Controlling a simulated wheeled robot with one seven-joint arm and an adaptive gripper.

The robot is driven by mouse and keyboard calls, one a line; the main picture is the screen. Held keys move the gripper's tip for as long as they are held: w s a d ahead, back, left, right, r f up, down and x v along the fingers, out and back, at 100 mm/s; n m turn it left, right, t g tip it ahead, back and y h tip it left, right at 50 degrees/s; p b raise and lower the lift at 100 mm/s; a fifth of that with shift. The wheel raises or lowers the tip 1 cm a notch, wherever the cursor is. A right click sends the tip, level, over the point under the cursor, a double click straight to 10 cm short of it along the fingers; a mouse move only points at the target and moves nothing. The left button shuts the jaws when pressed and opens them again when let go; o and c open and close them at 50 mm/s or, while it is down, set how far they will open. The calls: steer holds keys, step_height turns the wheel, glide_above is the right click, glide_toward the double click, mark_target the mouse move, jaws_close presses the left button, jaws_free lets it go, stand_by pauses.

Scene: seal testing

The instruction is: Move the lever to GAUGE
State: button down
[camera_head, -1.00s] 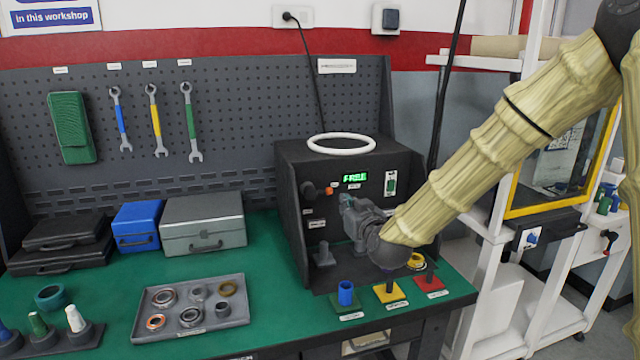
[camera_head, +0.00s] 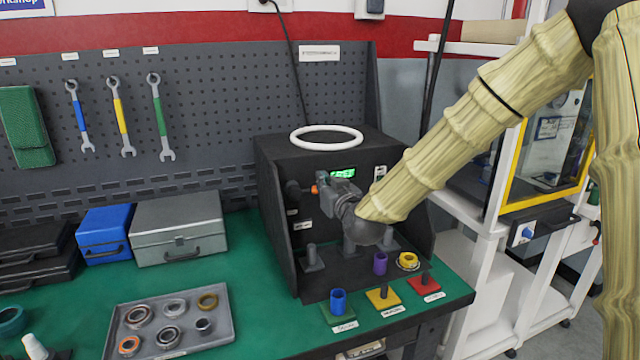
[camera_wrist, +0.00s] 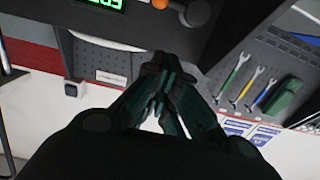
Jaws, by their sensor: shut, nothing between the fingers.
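The black test box (camera_head: 345,143) stands at the back right of the green bench. On its front panel are a round black knob (camera_head: 293,190) and a small orange part (camera_head: 314,190) beside it. In the wrist view the black knob (camera_wrist: 197,12) and orange part (camera_wrist: 178,4) show at the top edge. I cannot tell which part is the lever, and the panel labels are too small to read. My gripper (camera_head: 326,186) is in front of the panel, close to the orange part; contact cannot be told. In the wrist view my gripper (camera_wrist: 163,68) is shut and empty.
A lit green display (camera_head: 343,174) is partly behind my gripper. A grey tray (camera_head: 218,337) of rings lies left. A white ring (camera_head: 326,131) lies on top.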

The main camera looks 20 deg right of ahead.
steer(key=w+f+p, duration=0.1)
steer(key=w, duration=0.2)
steer(key=w+f+p, duration=0.1)
steer(key=w+f, duration=0.1)
steer(key=w, duration=0.1)
steer(key=w+f, duration=0.1)
steer(key=w, duration=0.2)
steer(key=shift+w+a+f+p, duration=0.1)
steer(key=shift+w+f+p, duration=0.05)
steer(key=shift+w+p, duration=0.25)
steer(key=shift+f, duration=0.1)
